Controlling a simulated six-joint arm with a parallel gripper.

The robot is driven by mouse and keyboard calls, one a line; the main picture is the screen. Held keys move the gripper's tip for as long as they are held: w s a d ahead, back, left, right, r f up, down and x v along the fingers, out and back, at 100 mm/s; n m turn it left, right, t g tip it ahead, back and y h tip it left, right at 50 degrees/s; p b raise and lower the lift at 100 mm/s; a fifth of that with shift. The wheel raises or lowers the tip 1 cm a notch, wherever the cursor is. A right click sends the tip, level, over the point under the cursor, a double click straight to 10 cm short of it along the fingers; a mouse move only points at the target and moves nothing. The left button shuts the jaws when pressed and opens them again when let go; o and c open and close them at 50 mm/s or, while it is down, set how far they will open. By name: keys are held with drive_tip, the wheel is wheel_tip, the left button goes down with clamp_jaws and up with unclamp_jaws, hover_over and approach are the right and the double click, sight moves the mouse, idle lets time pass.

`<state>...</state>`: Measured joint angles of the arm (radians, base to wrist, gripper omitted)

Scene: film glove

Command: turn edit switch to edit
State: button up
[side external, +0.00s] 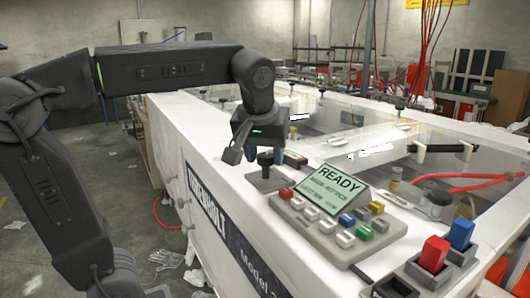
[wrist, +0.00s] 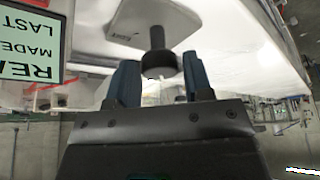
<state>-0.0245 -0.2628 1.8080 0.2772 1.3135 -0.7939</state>
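My gripper (side external: 247,143) hangs over the white machine top, just above and to the left of a black knob on a stem (side external: 266,163). In the wrist view my gripper (wrist: 160,82) is open, its two blue-grey fingertips apart. The black knob (wrist: 160,65) shows in the gap between them and slightly beyond, standing on a light base plate (wrist: 130,20). I cannot tell whether a finger touches it. No readable label marks any control as the edit switch. A red switch (side external: 435,253) and a blue switch (side external: 461,234) stand at the right.
A sloped panel with coloured buttons (side external: 345,236) and a green READY screen (side external: 336,187) sits right of the knob. It also shows in the wrist view (wrist: 30,45). A small black device (side external: 295,159) stands behind the knob. Clear covers (side external: 345,130) lie behind.

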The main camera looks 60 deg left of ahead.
drive_tip(key=c, duration=0.6)
drive_tip(key=shift+o, duration=0.2)
drive_tip(key=shift+m, duration=0.3)
drive_tip(key=m+h, duration=0.1)
drive_tip(key=m, duration=0.2)
drive_tip(key=m+t+h, duration=0.1)
drive_tip(key=m, duration=0.2)
drive_tip(key=shift+s+a, duration=0.1)
drive_tip(key=shift+a, duration=0.1)
drive_tip(key=m+h, duration=0.2)
drive_tip(key=m, duration=0.3)
drive_tip(key=shift+a+m, duration=0.1)
drive_tip(key=shift+m, duration=0.3)
drive_tip(key=m+g+h, duration=0.1)
drive_tip(key=m+h, duration=0.1)
drive_tip(key=m, duration=0.3)
drive_tip(key=shift+a, duration=0.1)
drive_tip(key=shift+m, duration=0.4)
drive_tip(key=o, duration=0.9)
